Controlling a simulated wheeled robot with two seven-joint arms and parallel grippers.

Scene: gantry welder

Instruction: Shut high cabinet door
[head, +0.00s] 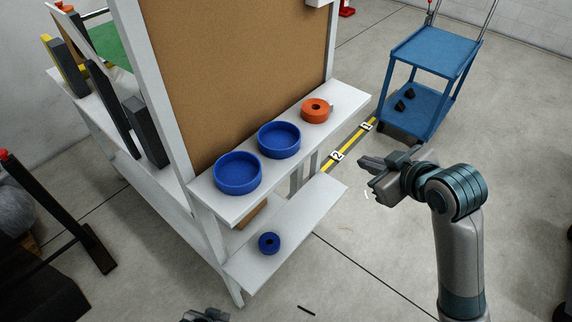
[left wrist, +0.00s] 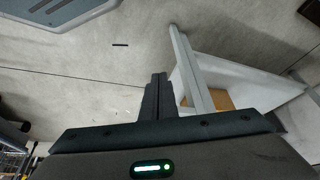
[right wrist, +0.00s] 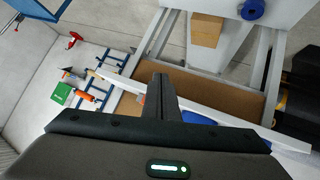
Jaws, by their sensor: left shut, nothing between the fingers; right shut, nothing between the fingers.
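I cannot make out a high cabinet or its door in any view. My right gripper (head: 367,171) is in the middle right of the head view, over open floor beside the white shelf stand. Its fingers (right wrist: 162,85) are together and empty in the right wrist view. My left gripper (head: 206,314) just shows at the bottom edge of the head view, in front of the stand's lower end. Its fingers (left wrist: 156,84) are together and empty in the left wrist view, beside a white frame leg of the stand.
The white stand (head: 345,104) has a brown board and bears two blue bowls (head: 238,174) (head: 279,140) and an orange ring (head: 315,110). A blue roll (head: 269,243) lies on its lower shelf. A blue cart (head: 432,52) stands at the back right.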

